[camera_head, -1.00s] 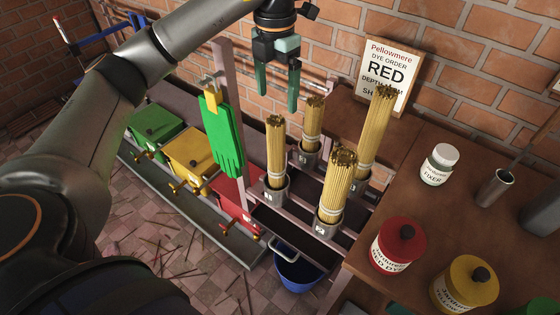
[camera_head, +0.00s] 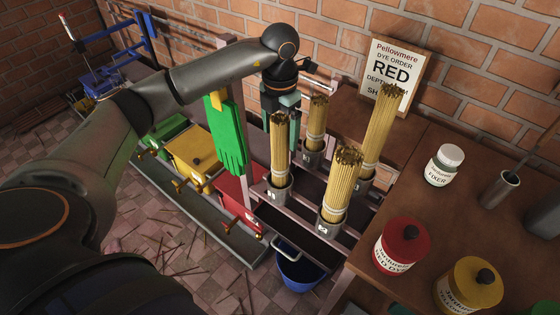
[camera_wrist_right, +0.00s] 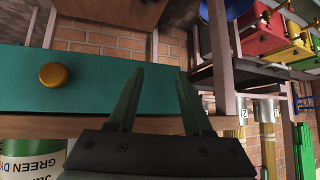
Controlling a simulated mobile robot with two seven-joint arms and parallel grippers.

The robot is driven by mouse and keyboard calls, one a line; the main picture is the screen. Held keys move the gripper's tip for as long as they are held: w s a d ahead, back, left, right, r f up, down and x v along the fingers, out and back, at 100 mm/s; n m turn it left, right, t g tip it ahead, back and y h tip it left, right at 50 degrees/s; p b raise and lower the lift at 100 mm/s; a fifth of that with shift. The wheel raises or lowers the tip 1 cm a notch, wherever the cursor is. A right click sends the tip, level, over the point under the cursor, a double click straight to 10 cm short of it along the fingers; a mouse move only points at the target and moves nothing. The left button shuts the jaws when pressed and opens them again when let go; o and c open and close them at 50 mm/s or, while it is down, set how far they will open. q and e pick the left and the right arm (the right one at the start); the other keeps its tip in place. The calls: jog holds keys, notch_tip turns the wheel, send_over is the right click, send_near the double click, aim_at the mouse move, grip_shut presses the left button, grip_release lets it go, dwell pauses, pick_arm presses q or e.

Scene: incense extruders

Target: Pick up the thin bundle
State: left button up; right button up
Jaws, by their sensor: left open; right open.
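Several yellow stick bundles stand upright in grey numbered cups: front left (camera_head: 279,150), front middle (camera_head: 341,190), back middle (camera_head: 316,122) and a tall one at back right (camera_head: 379,128). The front-left and back-middle bundles look thinner than the front-middle one; I cannot tell which is the thin bundle. My left gripper (camera_head: 284,135) is open, pointing down at the front-left bundle's height. That bundle covers part of it, so I cannot tell whether it lies between the fingers. My right gripper (camera_wrist_right: 157,85) is open and empty in the right wrist view, beside a teal box (camera_wrist_right: 160,65).
A green glove (camera_head: 226,135) hangs on a post left of the bundles. Red (camera_head: 402,245) and yellow (camera_head: 467,285) dye jars and a white fixer jar (camera_head: 444,166) stand on the right table. A blue bucket (camera_head: 300,268) is below the rack.

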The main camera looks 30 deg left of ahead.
pick_arm(q)
jog(key=shift+c, duration=0.4)
grip_shut()
dwell(0.4)
